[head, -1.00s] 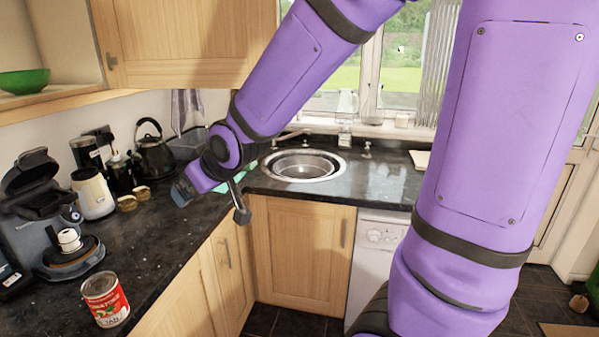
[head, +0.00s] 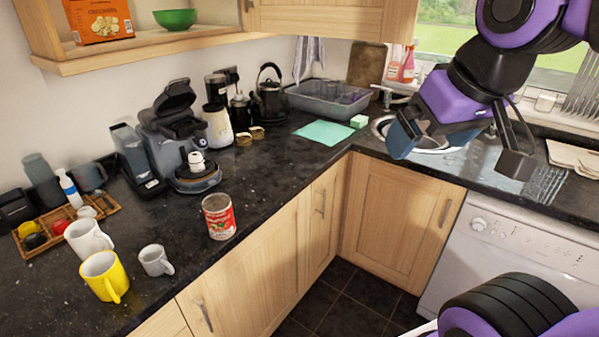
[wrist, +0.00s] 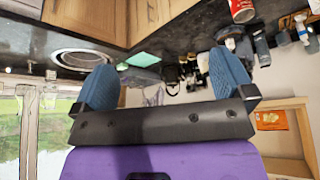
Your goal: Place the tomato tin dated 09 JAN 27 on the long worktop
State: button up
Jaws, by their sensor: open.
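A red and white tomato tin (head: 219,217) stands upright on the dark granite long worktop (head: 275,172), near its front edge. Its printed date cannot be read here. The tin also shows at the top of the upside-down wrist view (wrist: 242,11). My gripper (head: 457,148) is in the air near the sink corner, well to the right of the tin, and nothing is between its fingers. In the wrist view its two blue fingers (wrist: 163,82) are spread wide apart.
A yellow mug (head: 103,277), a white mug (head: 87,239) and a small grey cup (head: 155,260) stand left of the tin. A coffee machine (head: 178,140) stands behind it. The sink (head: 425,142) is in the corner. Bare worktop lies right of the tin.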

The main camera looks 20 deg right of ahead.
jog(key=shift+w, duration=0.1)
jog(key=w+a+f+n+t, duration=0.1)
jog(key=w+a+f, duration=0.1)
jog(key=w, duration=0.4)
jog(key=w+a+f+n+t, duration=0.1)
jog(key=w+a+f, duration=0.1)
jog(key=w, duration=0.5)
jog(key=n+t+y, duration=0.4)
jog(key=y, duration=0.1)
send_near(219, 202)
jog(key=d+r, duration=0.6)
jog(key=d, duration=0.2)
jog(key=a+f+t+y, duration=0.1)
jog(key=a+f+y, duration=0.2)
jog(key=a+f, duration=0.45)
jog(key=shift+n, duration=0.4)
jog(key=x, duration=1)
jog(key=shift+w+d+f, duration=0.25)
jog(key=shift+w+f, duration=0.1)
jog(key=shift+f, duration=0.1)
jog(key=shift+r, duration=0.1)
jog(key=c, duration=1.3)
